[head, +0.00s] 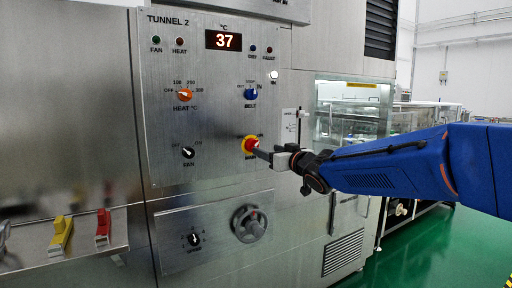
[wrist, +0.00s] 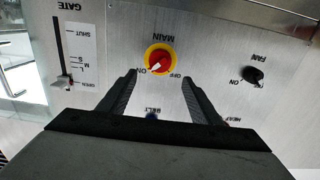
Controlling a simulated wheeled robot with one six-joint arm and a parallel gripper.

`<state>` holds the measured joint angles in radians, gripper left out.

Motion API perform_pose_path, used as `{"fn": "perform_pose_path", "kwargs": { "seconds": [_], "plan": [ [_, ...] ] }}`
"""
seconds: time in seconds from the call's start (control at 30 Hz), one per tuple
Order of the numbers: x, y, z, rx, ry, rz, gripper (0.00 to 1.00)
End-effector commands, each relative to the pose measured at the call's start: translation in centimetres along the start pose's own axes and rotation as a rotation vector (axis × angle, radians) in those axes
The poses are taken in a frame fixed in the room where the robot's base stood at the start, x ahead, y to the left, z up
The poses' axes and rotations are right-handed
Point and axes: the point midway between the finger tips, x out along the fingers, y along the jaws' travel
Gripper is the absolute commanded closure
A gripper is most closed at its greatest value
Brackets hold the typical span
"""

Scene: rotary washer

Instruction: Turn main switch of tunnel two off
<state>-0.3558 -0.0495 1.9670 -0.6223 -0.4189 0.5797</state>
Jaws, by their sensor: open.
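The main switch is a red knob on a yellow round plate (head: 250,146) at the lower right of the Tunnel 2 panel. It also shows in the wrist view (wrist: 160,58), upside down, with MAIN, ON and OFF lettered around it. A pale mark on the knob seems to point towards ON. My gripper (head: 263,155) is close in front of the switch in the head view. In the wrist view my gripper (wrist: 158,78) is open, with its two fingers apart, one on each side of the knob in the picture. I cannot tell whether they touch it.
The black fan knob (head: 188,153), orange heat knob (head: 185,95) and blue belt knob (head: 250,94) share the panel (head: 215,120). A gate slider (wrist: 62,83) is beside the main switch. A handwheel (head: 249,223) is below.

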Motion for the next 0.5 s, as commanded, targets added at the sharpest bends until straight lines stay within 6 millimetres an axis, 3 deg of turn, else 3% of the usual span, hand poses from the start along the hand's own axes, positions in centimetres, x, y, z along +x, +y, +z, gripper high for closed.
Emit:
{"fn": "perform_pose_path", "kwargs": {
  "seconds": [0.5],
  "plan": [
    [7.9, 0.0, 0.0, 0.001, 0.000, 0.000, 0.42]
  ]
}}
